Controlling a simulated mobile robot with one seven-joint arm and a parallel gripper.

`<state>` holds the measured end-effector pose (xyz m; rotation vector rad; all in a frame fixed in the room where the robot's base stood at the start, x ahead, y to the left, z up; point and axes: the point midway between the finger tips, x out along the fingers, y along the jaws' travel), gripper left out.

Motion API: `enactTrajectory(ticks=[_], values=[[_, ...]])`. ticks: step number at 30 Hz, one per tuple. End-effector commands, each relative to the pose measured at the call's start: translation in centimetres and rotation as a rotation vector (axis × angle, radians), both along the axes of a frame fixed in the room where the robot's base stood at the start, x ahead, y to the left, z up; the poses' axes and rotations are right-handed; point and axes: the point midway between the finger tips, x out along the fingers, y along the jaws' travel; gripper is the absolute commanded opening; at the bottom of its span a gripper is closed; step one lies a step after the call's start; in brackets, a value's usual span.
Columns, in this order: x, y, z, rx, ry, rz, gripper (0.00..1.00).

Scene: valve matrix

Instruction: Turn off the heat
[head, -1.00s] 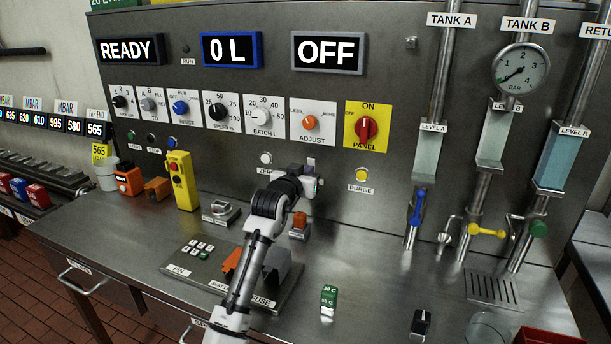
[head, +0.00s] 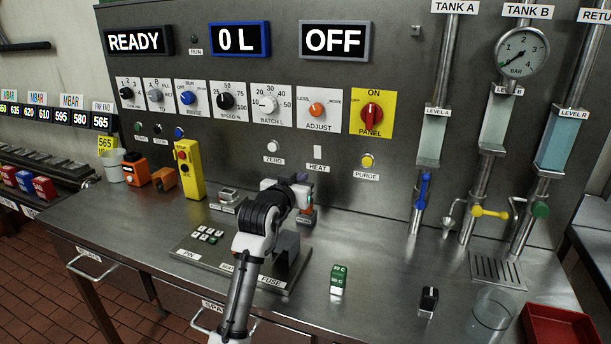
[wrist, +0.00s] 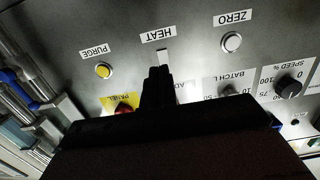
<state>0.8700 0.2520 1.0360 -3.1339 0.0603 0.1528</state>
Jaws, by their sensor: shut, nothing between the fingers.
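The heat switch (head: 317,152) is a small pale toggle on the grey panel, above the HEAT label (head: 317,168). In the wrist view, which is upside down, the switch (wrist: 162,57) shows just beyond my fingertips. My gripper (wrist: 158,72) is shut with nothing in it. In the head view my gripper (head: 303,187) is below and slightly left of the HEAT label, in front of the panel; its fingertips are hard to make out there. A display reading OFF (head: 334,41) is above. I cannot tell the switch's position.
The white ZERO button (head: 272,146) and yellow PURGE button (head: 367,161) flank the switch. The red PANEL knob (head: 371,115) is above right. A green 30 C block (head: 338,280) stands on the bench. The air before the panel right of my gripper is clear.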

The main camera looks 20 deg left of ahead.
Motion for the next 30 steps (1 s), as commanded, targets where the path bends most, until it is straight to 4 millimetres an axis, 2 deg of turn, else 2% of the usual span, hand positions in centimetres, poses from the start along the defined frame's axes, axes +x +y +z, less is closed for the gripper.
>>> enactTrajectory(ticks=[3, 9, 26, 29, 30], values=[[-2.2, 0.1, -0.5, 0.000, -0.003, 0.002, 0.00], [-3.9, 0.2, -0.5, 0.000, -0.002, 0.000, 0.00], [-4.1, 0.2, -0.4, 0.001, -0.001, 0.000, 0.00], [-4.6, 0.5, 1.3, 0.005, -0.057, 0.021, 0.00], [-5.1, 0.8, 2.7, 0.008, -0.103, 0.038, 0.00]])
